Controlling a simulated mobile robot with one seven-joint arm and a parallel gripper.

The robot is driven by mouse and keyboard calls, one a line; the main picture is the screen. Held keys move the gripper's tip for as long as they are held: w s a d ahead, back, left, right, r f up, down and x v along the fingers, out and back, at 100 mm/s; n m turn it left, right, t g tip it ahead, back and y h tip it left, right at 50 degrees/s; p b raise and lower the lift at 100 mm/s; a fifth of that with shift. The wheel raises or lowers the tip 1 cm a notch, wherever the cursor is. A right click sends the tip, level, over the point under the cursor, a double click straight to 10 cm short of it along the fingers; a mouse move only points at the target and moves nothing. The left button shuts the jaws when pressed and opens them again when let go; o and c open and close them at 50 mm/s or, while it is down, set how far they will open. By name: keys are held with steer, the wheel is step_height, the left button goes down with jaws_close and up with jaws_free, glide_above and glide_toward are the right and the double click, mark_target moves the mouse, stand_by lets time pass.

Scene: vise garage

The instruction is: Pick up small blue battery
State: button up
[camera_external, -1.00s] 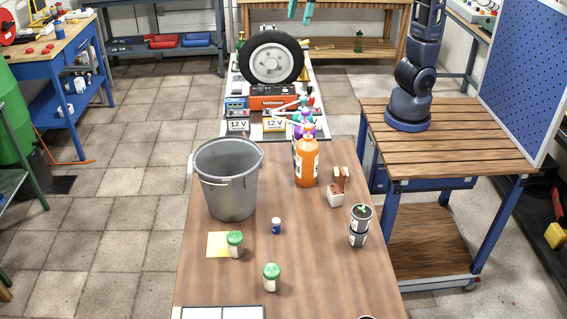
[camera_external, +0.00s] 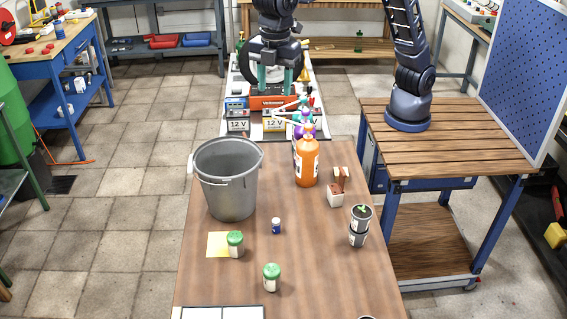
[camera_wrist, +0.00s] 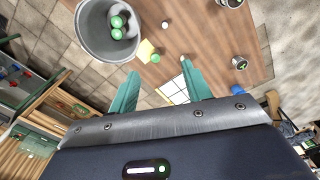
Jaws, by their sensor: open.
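A small blue cylinder with a pale top (camera_external: 276,227) stands on the wooden table, to the right of the yellow note. It may be the small blue battery, but its label is too small to read. A small white-topped thing in the wrist view (camera_wrist: 165,24) looks like the same object. A small blue box (camera_external: 236,103) also sits by the 12 V batteries (camera_external: 237,125) at the back. My gripper (camera_external: 276,82) is open and empty, fingers down, in front of the tire at the back. Its two teal fingers are apart in the wrist view (camera_wrist: 160,68).
Green round things show within the bucket's outline in the wrist view. The table around the cylinder is clear.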

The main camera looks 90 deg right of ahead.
mark_target(276, 220)
steer(key=shift+n, duration=0.3)
steer(key=a+f, duration=0.1)
steer(key=f, duration=1.2)
steer(key=a+f, duration=0.1)
steer(key=f, duration=1.2)
steer(key=a+f, duration=0.1)
steer(key=f, duration=1.3)
steer(key=shift+a, duration=0.25)
steer(key=shift+w+d+f, duration=0.1)
steer(key=shift+d+f, duration=0.1)
steer(key=shift+f, duration=1.15)
steer(key=shift+w+d+f, duration=0.1)
steer(key=shift+d+f, duration=0.05)
steer(key=shift+f, duration=1.2)
steer(key=shift+c, duration=0.4)
jaws_close()
